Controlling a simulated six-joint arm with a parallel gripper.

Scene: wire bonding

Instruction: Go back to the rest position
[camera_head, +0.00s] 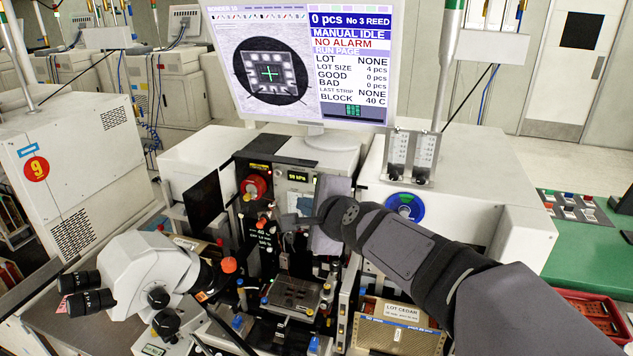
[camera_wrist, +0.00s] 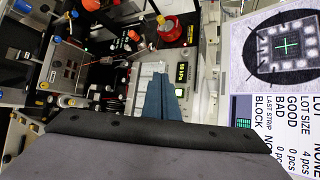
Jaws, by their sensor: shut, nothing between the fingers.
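My gripper (camera_head: 288,222) is in front of the wire bonder's front panel (camera_head: 297,178), with my arm reaching in from the lower right. In the wrist view its blue-grey fingers (camera_wrist: 160,98) are together, with nothing visible between them. The red round knob (camera_head: 254,186) is up and left of the fingers in the head view; it also shows in the wrist view (camera_wrist: 169,28). The small green display (camera_head: 297,177) is just above the gripper. Part of the panel is hidden behind my gripper and wrist.
A white microscope (camera_head: 150,270) with black eyepieces stands at the left. The metal work block (camera_head: 292,295) is below the gripper. A box labelled LOT CEDAR (camera_head: 400,330) sits beneath my forearm. The monitor (camera_head: 300,60) rises behind, showing MANUAL IDLE and NO ALARM.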

